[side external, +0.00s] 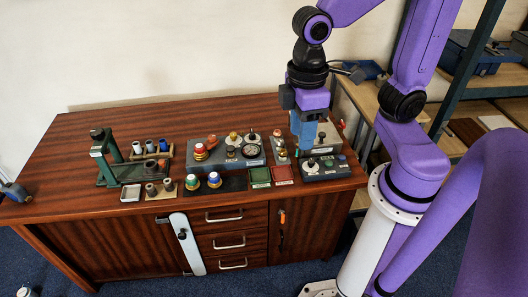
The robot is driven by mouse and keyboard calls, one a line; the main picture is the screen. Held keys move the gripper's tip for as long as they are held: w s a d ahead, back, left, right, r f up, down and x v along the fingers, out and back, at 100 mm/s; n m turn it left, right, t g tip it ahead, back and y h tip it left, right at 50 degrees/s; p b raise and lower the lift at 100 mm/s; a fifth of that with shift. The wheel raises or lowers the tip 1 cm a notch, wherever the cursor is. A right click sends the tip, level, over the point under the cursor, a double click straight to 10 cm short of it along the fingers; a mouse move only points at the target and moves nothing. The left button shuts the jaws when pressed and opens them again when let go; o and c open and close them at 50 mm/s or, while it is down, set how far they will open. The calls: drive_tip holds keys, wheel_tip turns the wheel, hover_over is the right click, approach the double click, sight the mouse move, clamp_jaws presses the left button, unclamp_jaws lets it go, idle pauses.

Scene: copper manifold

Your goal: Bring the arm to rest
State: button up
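My gripper (302,152) points down at the right end of the wooden workbench (75,138). Its blue fingers are just above or beside the grey control boxes there; I cannot tell whether they touch anything. The gap between the fingers is too small to make out, and the gripper hides part of what is behind it. My purple arm comes down from the top right.
A dark control box (325,172) lies just below my gripper. A larger grey panel (205,162) with knobs and gauges stands to its left. Farther left are a green press-like frame (103,152) and several small cylinders. Shelving (462,85) stands at right.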

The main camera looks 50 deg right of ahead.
drive_tip(key=s+d+f+n, duration=0.2)
drive_tip(key=s+d, duration=0.1)
drive_tip(key=s, duration=0.3)
drive_tip(key=shift+d, duration=0.3)
drive_tip(key=shift+w, duration=0.1)
idle(0.7)
